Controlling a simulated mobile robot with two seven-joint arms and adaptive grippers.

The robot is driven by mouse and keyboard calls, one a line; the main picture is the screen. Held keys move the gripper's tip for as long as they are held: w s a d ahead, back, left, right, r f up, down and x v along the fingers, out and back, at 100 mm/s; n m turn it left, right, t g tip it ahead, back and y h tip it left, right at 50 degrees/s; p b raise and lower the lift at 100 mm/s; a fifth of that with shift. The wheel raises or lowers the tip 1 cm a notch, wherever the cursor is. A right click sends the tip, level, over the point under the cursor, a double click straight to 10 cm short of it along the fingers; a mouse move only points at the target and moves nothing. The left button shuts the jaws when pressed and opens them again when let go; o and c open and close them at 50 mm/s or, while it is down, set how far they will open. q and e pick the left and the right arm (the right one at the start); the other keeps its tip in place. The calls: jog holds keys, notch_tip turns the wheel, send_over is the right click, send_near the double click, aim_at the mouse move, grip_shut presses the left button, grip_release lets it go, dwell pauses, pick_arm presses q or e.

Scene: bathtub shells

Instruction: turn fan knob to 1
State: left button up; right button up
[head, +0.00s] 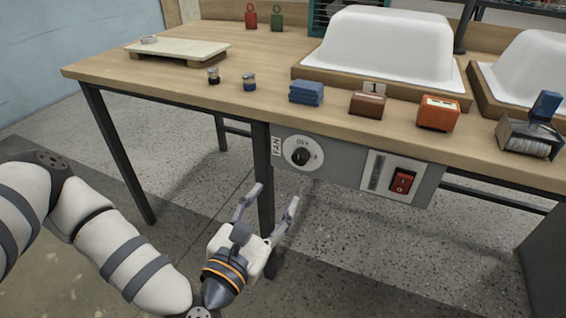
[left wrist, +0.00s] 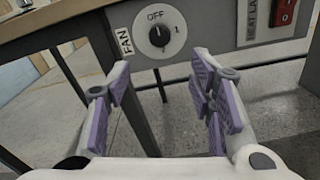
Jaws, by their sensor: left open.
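The fan knob (head: 301,157) is a round black knob on a white dial, on the grey panel (head: 345,165) under the table's front edge. In the left wrist view the knob (left wrist: 159,36) shows with "OFF" above it and a "1" to its right; the "FAN" label is to its left. The knob's white mark appears to point up toward OFF. My left gripper (head: 267,203) is open and empty, below and in front of the knob, apart from it. In the left wrist view its purple-padded fingers (left wrist: 160,95) are spread below the dial. My right gripper is not in view.
A red rocker switch (head: 402,181) sits on the panel to the right of the dial. The wooden table (head: 180,80) carries white tub shells (head: 385,45), blue blocks (head: 306,92), a brown block (head: 367,103) and an orange box (head: 438,113). A dark table leg (head: 263,180) stands behind my gripper.

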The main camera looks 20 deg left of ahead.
aim_at(298, 160)
pick_arm(q)
jog(key=w, duration=1.2)
jog(key=shift+d+r, duration=0.15)
jog(key=shift+d, duration=0.15)
jog(key=shift+s, duration=0.1)
jog(key=c, duration=1.2)
